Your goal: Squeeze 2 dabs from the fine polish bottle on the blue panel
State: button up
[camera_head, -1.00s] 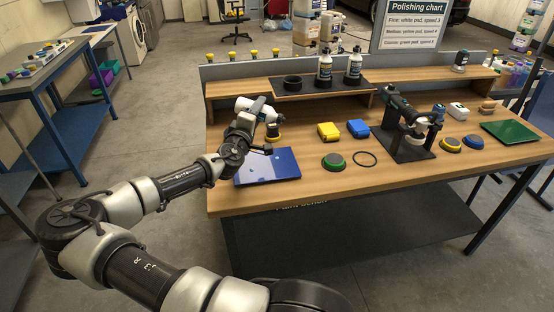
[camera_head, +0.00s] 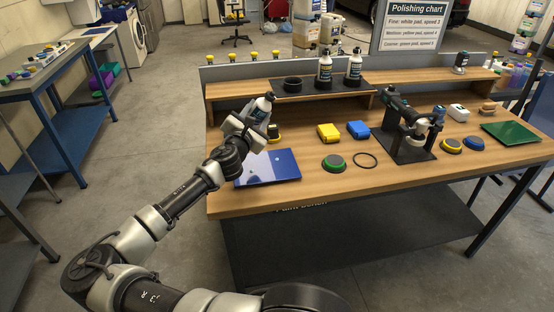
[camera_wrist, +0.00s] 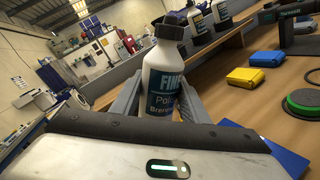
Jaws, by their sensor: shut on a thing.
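My gripper (camera_wrist: 160,103) is shut on the fine polish bottle (camera_wrist: 162,75), a white bottle with a black cap and a teal label reading "FINE". The bottle also shows in the head view (camera_head: 262,106), held in the air, slightly tilted, with its cap upward. The blue panel (camera_head: 272,168) lies on the bench at the left, below and near my gripper. A corner of the panel shows in the wrist view (camera_wrist: 275,152). I see a few small pale marks on the panel but cannot tell what they are.
Two more bottles (camera_head: 324,70) stand on the shelf in a dark tray (camera_head: 300,92) with an empty ring slot. Yellow (camera_head: 328,131) and blue (camera_head: 358,129) blocks, a green pad (camera_head: 334,163), a black ring and a polisher on a stand (camera_head: 405,140) occupy the bench. A green panel (camera_head: 510,132) lies right.

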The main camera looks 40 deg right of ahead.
jog(key=n+p, duration=0.1)
jog(key=n, duration=0.2)
jog(key=shift+r, duration=0.15)
jog(key=n+p, duration=0.1)
jog(key=n, duration=0.2)
jog(key=shift+n, duration=0.4)
jog(key=w+a+r+n+t+y+p, duration=0.2)
jog(key=w+a+r+n+t+y, duration=0.1)
jog(key=a, duration=0.6)
jog(key=w+a+r+n+t+y+p, duration=0.1)
jog(key=w+a+r+n+t+y, duration=0.15)
jog(key=a, duration=0.55)
jog(key=s+a+r+n+t+y+p, duration=0.1)
jog(key=a+r+n+y, duration=0.2)
jog(key=a, duration=0.8)
jog(key=a+r+n+t+y+p, duration=0.2)
jog(key=a+r+y, duration=0.3)
jog(key=a, duration=0.6)
jog(key=shift+s+n+y, duration=0.35)
jog(key=shift+n+y, duration=0.2)
jog(key=shift+y, duration=0.3)
